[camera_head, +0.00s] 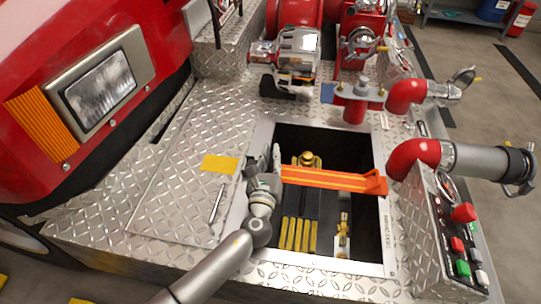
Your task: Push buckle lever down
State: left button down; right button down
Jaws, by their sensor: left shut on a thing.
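An orange strap (330,179) with yellow stripes runs across the open rectangular well in the bumper. Its right end reaches the well's right edge. At its left end, a small grey upright metal piece (276,157), which looks like the buckle lever, stands at the well's left rim. My left gripper (266,177) is at this piece and appears shut on it. The gripper hides most of the buckle, so the exact contact and the lever's angle cannot be told. My right gripper is not in view.
Yellow-and-black equipment (300,225) lies inside the well. A red pipe with a grey hose coupling (475,160) and a button panel (455,230) stand at right. Pump parts (298,55) rise behind. The tread plate with a yellow label (220,164) is mostly clear at left.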

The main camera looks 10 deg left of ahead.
pick_arm(q)
jog(key=c, duration=1.5)
grip_release()
jog(key=shift+s+d+f, duration=0.1)
jog(key=shift+d+f, duration=0.15)
jog(key=shift+d, duration=0.2)
jog(key=shift+a, duration=0.15)
jog(key=s, duration=1.2)
jog(key=shift+a, duration=0.1)
